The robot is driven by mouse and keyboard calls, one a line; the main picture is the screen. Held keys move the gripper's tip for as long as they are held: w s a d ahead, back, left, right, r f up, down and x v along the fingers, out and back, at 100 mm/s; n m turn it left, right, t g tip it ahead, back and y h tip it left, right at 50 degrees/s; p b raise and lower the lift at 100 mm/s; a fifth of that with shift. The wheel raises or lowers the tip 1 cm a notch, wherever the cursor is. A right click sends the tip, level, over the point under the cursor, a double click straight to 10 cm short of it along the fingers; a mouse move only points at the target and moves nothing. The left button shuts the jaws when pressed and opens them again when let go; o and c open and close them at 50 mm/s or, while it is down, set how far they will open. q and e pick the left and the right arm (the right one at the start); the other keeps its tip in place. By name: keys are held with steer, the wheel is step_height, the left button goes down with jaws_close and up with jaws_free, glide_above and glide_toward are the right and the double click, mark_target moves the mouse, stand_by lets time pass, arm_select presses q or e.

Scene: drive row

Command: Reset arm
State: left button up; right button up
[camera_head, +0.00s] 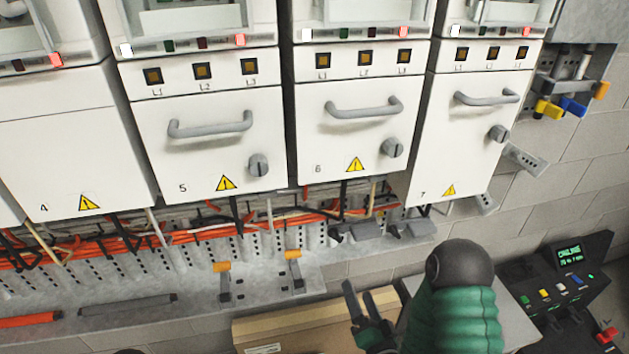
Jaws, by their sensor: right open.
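My right gripper (363,300) is in the lower middle of the head view, at the end of my green-sleeved right arm. Its two dark fingers point up and are parted, with nothing between them. It is in front of the cardboard box (300,325) and below the grey shelf. My left gripper is not in view. White drive cabinets numbered 4 (60,150), 5 (215,150), 6 (355,130) and 7 (465,130) stand in a row above. Cabinets 5, 6 and 7 show grey handles and round knobs.
A grey shelf (200,295) with orange-topped clamps (222,267) runs under the cabinets, with orange cables (130,240) above it. A dark control console (565,285) stands at the lower right. Yellow and blue handles (560,108) hang on the wall at the right.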

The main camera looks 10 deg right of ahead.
steer(key=s+n+g, duration=0.9)
steer(key=s+g, duration=0.4)
steer(key=g, duration=0.2)
steer(key=shift+s+a+n+h, duration=0.25)
steer(key=shift+s+n+h, duration=0.05)
steer(key=shift+s+n, duration=0.1)
steer(key=shift+f, duration=0.1)
stand_by(0.8)
